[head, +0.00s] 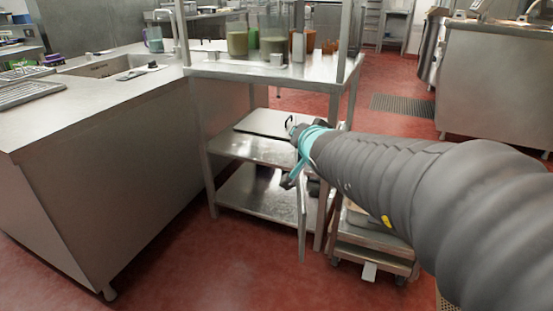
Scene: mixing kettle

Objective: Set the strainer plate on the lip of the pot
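My gripper (297,160) is at the end of my arm, in front of the right side of a steel shelf table. A thin flat metal piece (302,225), seen nearly edge-on, hangs upright below it and looks like the strainer plate. My gripper appears shut on its upper end, though the arm and a teal band partly hide the fingers. Holes in the plate cannot be made out. A large steel kettle (430,48), which may be the pot, stands at the back right, cut by the steel unit beside it. Its lip is not clear.
The shelf table (225,68) holds several containers on top and a flat tray (264,122) on its middle shelf. A low wheeled cart (372,238) stands right of it, partly behind my arm. A steel counter (90,115) fills the left. Red floor (215,275) is clear in front.

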